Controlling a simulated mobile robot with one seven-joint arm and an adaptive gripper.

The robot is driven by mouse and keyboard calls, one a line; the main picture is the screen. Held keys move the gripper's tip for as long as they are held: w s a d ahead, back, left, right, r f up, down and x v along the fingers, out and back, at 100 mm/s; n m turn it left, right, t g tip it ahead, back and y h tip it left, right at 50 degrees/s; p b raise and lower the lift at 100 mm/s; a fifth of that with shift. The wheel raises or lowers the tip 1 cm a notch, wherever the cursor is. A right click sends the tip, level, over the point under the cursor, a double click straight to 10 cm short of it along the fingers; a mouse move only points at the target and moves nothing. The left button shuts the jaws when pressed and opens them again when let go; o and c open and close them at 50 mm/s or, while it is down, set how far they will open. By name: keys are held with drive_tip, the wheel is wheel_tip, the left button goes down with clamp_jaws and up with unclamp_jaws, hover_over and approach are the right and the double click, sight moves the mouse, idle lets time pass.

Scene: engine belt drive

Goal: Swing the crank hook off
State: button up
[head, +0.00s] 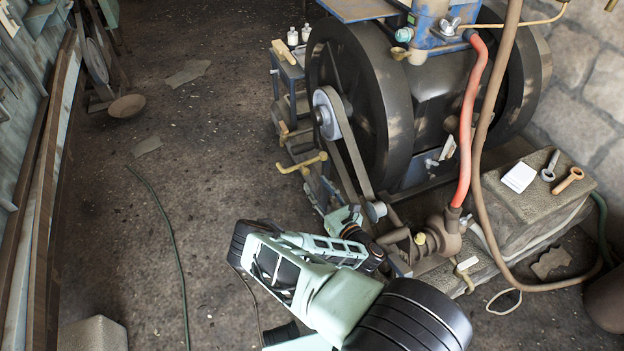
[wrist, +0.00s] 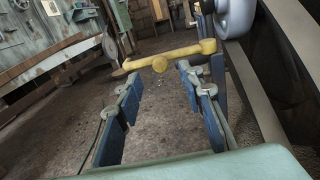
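The yellow crank hook (head: 302,163) sticks out to the left of the engine, low beside the belt. In the wrist view it is a yellow bar (wrist: 188,52) with a round knob toward me, lying across the picture just beyond my fingertips. My gripper (wrist: 158,76) is open, with its two blue-padded fingers spread and nothing between them. The hook's knob shows in line with the gap, and I see no contact.
The black flywheel (head: 365,90) and the belt (head: 350,150) with its grey pulley stand close on the right of the hook. A red hose (head: 469,120) hangs in front of the engine. A stone block (head: 520,205) is at right. The floor to the left is mostly clear.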

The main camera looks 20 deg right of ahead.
drive_tip(key=shift+v, duration=0.9)
